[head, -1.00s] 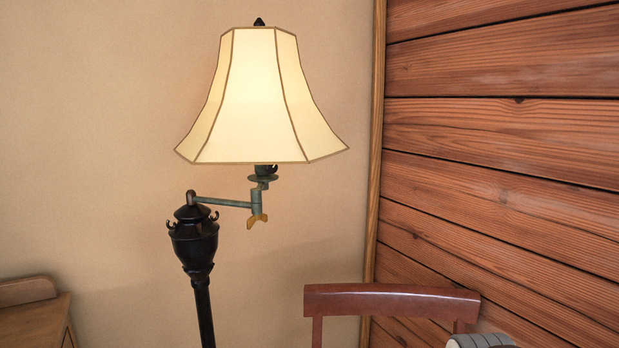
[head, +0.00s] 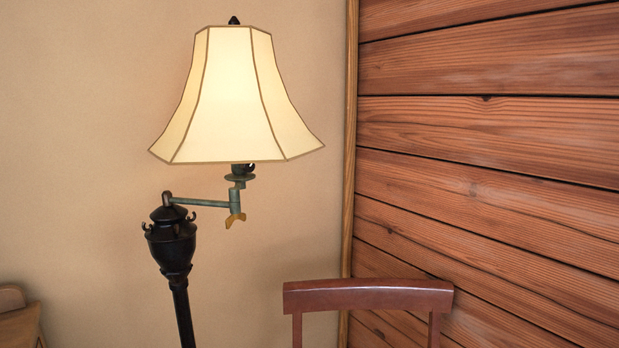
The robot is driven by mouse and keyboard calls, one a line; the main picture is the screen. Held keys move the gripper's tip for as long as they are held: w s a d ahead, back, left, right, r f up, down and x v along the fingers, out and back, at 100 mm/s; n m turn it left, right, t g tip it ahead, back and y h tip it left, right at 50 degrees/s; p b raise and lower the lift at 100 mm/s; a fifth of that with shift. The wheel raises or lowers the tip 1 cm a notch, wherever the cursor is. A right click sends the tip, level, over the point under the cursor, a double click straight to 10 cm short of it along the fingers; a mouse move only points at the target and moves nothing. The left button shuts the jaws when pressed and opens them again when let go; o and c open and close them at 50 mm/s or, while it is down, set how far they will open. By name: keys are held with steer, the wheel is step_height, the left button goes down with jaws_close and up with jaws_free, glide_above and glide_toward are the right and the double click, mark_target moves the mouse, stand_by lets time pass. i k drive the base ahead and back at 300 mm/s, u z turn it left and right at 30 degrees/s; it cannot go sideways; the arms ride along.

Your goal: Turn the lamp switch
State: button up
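A floor lamp stands in front of the beige wall, left of centre in the head view. Its cream panelled shade (head: 237,100) glows, so the lamp looks lit. The dark post (head: 172,250) carries a greenish swing arm (head: 200,203). A small yellow-brass switch (head: 235,219) hangs at the lower end of the arm, below the shade, with nothing touching it. My gripper is not in view.
The reddish-brown back of a wooden chair (head: 368,293) rises below and right of the lamp. A wooden furniture piece (head: 20,326) shows at the lower left corner. A plank wall (head: 490,130) fills the right side. The space around the switch looks clear.

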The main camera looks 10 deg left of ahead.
mark_target(248, 168)
steer(key=z, duration=0.05)
steer(key=k, duration=0.85)
steer(key=u, duration=0.3)
steer(key=i, duration=0.5)
steer(key=u, duration=0.1)
